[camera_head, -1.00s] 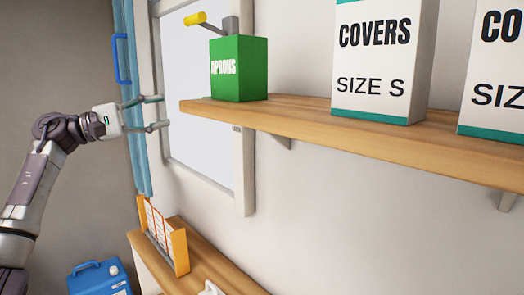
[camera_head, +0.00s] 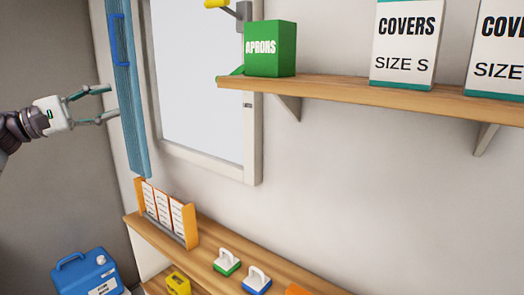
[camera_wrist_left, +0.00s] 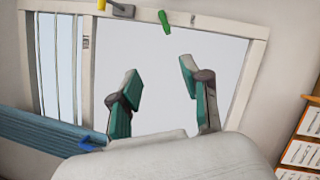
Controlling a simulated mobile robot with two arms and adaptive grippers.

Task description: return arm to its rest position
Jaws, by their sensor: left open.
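My left gripper (camera_head: 108,104) is open and empty at the left of the head view. It is in the air left of the shelf, with its fingers pointing right, near the blue folded blind beside the window. In the left wrist view its two fingers (camera_wrist_left: 160,90) stand apart with nothing between them, with the window behind. My right gripper is in neither view.
A green APRONS box (camera_head: 270,49) and white COVERS boxes (camera_head: 404,45) stand on the upper wooden shelf (camera_head: 350,92). Below are an orange card rack (camera_head: 168,214), small white-handled items (camera_head: 227,262) and a blue jug (camera_head: 88,272). The blue blind (camera_head: 128,90) hangs close to my gripper.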

